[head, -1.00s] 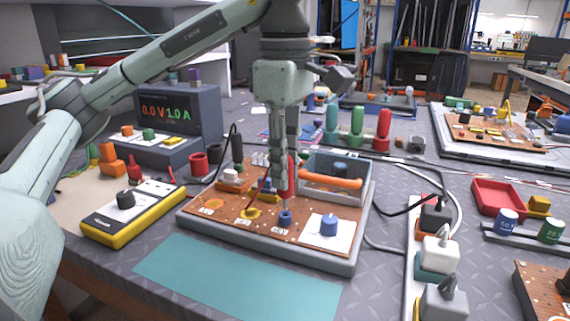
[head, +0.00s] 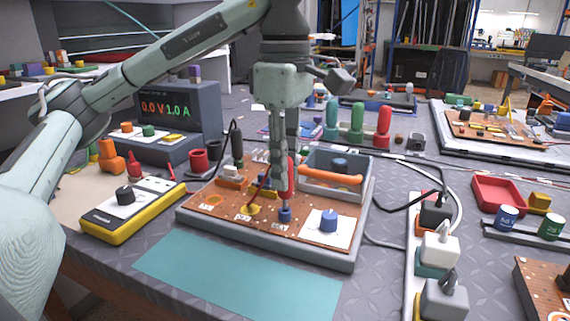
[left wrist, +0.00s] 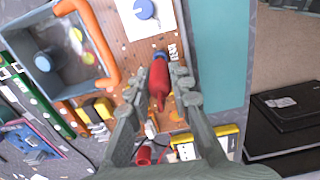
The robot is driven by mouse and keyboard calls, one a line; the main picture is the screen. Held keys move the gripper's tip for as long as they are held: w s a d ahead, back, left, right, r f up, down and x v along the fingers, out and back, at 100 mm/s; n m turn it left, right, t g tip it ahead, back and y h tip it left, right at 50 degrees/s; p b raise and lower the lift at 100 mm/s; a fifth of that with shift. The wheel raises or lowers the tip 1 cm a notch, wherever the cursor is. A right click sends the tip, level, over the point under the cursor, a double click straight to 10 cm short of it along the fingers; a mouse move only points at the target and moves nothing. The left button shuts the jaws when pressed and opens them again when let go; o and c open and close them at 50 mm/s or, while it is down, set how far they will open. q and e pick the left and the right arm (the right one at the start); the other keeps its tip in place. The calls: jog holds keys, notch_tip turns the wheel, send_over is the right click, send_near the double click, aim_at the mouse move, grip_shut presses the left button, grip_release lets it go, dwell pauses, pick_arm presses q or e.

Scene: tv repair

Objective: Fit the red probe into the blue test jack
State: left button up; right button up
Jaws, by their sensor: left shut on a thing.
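My left gripper (head: 284,175) points straight down over the brown board (head: 205,222) and is shut on the red probe (head: 291,178). The probe is upright, with its lower end at the blue test jack (head: 285,215) near the board's front. In the left wrist view the red probe (left wrist: 159,82) lies between the two fingers, and its far end meets or overlaps the blue jack (left wrist: 161,55). I cannot tell how deep the tip sits. The fingers partly hide the probe in the head view. My right gripper is not in view.
A blue knob (head: 329,221) on a white plate stands right of the jack. A grey bin with an orange handle (head: 331,178) stands close behind. A yellow jack (head: 252,209) and a black probe (head: 237,147) are to the left. A yellow multimeter (head: 132,212) lies farther left.

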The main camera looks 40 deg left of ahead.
pick_arm(q)
jog(key=shift+f+b, duration=0.65)
jog(key=shift+f, duration=0.35)
jog(key=o, duration=1)
notch_tip(320, 180, up, 12)
dwell(0.6)
